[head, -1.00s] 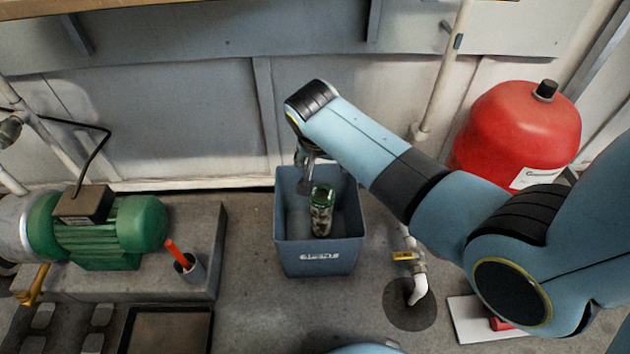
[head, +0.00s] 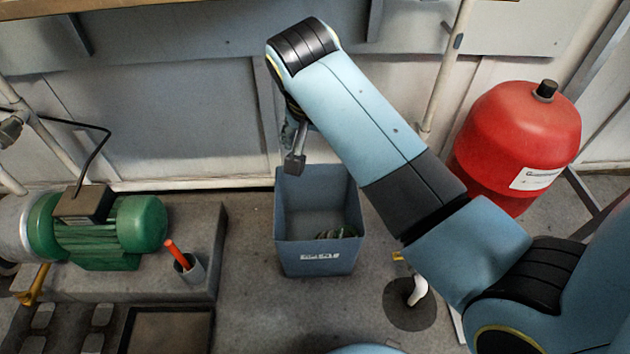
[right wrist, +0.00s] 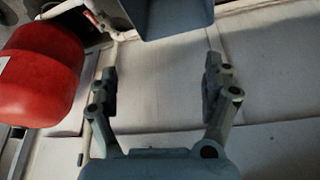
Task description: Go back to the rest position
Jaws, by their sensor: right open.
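My right gripper (head: 294,162) is above the back left rim of a grey-blue bin (head: 318,260) in the head view. In the right wrist view my right gripper (right wrist: 161,80) has its two fingers wide apart with nothing between them. A dark green object (head: 338,233) lies low in the bin, mostly hidden by the front wall. The bin's edge (right wrist: 172,20) shows at the top of the right wrist view. My left gripper is not in view.
A red tank (head: 515,140) stands at the right and also shows in the right wrist view (right wrist: 40,75). A green motor (head: 105,228) and a cup with an orange-handled tool (head: 188,268) sit on a concrete block at the left. A white pipe (head: 418,290) rises from the floor.

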